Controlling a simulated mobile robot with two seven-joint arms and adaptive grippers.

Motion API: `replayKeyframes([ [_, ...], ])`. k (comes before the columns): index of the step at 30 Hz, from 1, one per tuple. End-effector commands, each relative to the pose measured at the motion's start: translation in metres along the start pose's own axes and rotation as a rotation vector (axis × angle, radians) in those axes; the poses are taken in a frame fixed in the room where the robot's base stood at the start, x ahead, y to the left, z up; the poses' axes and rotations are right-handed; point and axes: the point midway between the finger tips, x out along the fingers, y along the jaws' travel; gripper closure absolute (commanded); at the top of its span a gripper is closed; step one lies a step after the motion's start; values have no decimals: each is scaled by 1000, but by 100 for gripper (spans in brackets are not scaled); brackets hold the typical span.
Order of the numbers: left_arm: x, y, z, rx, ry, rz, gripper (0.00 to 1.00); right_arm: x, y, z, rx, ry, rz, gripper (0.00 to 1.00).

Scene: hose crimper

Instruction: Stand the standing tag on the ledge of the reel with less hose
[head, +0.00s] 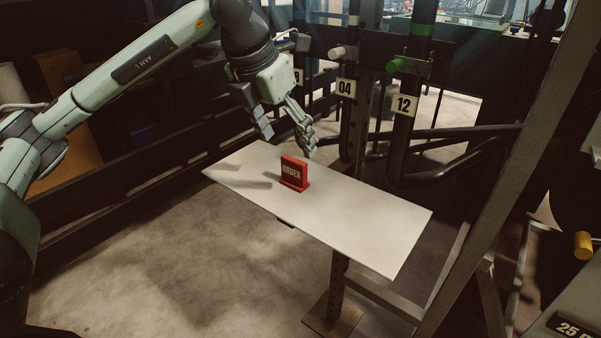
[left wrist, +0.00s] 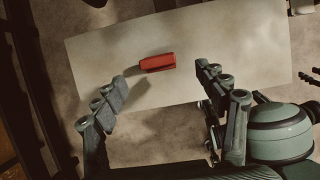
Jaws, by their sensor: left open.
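The red standing tag (head: 293,171), marked "ORDER", stands upright on a pale board. It also shows from above in the left wrist view (left wrist: 157,63). My left gripper (head: 287,143) is open and empty above and just behind the tag. In the left wrist view, its two fingers (left wrist: 163,82) are spread wide, with the tag between and slightly beyond their tips, not touched. I cannot make out a reel, its hose or its ledge with certainty. My right gripper is not clearly in view.
The pale board (head: 375,230) is otherwise bare. Dark posts behind it carry plates "04" (head: 345,88) and "12" (head: 404,105), with a white and a green fitting above. A slanted dark beam (head: 500,165) and curved rails stand at the right.

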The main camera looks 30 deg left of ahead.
Motion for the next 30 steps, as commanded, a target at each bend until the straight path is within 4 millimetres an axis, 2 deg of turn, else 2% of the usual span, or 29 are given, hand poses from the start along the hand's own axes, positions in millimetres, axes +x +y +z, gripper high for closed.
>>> replayKeyframes([
  [11, 47, 2, -2, -2, 5, 0, 28, -7, -1, -4, -1, 11, -1, 60],
  [15, 66, 3, -2, -2, 4, 0, 28, -2, -1, -1, -1, 4, -2, 60],
  [19, 74, 3, -2, -1, 2, 1, 28, 2, -1, 3, -2, -6, -3, 60],
  [25, 75, 3, -2, -1, 1, 1, 28, 2, -1, 2, -2, -4, -3, 60],
  [30, 74, 3, -1, -1, 1, 0, 47, 2, -1, 1, -2, -2, -2, 60],
])
